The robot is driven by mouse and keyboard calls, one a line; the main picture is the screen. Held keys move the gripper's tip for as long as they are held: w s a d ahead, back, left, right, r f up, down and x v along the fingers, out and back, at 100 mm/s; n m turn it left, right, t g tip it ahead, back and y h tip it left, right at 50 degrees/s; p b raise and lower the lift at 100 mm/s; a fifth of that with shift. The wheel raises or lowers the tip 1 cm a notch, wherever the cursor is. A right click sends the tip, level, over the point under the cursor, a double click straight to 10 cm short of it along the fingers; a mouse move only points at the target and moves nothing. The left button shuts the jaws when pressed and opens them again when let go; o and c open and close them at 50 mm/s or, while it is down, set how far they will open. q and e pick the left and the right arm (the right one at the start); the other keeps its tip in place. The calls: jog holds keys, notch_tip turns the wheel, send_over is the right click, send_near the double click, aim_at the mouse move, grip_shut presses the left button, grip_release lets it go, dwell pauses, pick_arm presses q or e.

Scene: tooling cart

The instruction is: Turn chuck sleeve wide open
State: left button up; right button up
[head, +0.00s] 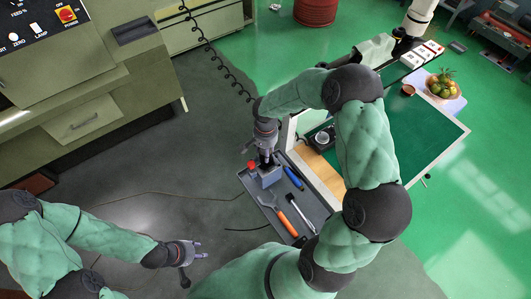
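My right gripper (266,156) points down over a small grey block (269,178) on the dark tool tray (313,208). The chuck and its sleeve are not clear, as the gripper covers the top of the block. I cannot tell whether its fingers are closed on the sleeve. A small red part (252,165) shows just left of the gripper. My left gripper (195,258) is at lower left, apart from the tray, over the grey floor. Its fingers are spread and empty.
The tray also holds an orange-handled tool (288,223), a blue-handled tool (293,177) and a black-and-white tool (303,216). A green-topped table (415,130) stands right of it, with a fruit bowl (440,86). A machine cabinet (95,100) is at upper left. Floor between is open.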

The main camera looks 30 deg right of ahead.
jog(key=n+b, duration=0.1)
jog(key=n, duration=0.2)
jog(key=shift+n, duration=0.3)
jog(key=n, duration=0.3)
jog(key=shift+w+n+b, duration=0.1)
jog(key=shift+n+b, duration=0.2)
jog(key=n, duration=0.3)
jog(key=shift+n, duration=0.4)
jog(key=n, duration=0.3)
jog(key=shift+n, duration=0.3)
jog(key=n+p, duration=0.1)
jog(key=n, duration=0.2)
jog(key=shift+n, duration=0.3)
jog(key=n+p, duration=0.1)
jog(key=n, duration=0.2)
jog(key=shift+n, duration=0.3)
jog(key=n+p, duration=0.1)
jog(key=n, duration=0.3)
jog(key=shift+a+p, duration=0.1)
jog(key=shift+p, duration=0.3)
jog(key=shift+n+p, duration=0.65)
jog(key=shift+n, duration=1.05)
jog(key=shift+f, duration=0.1)
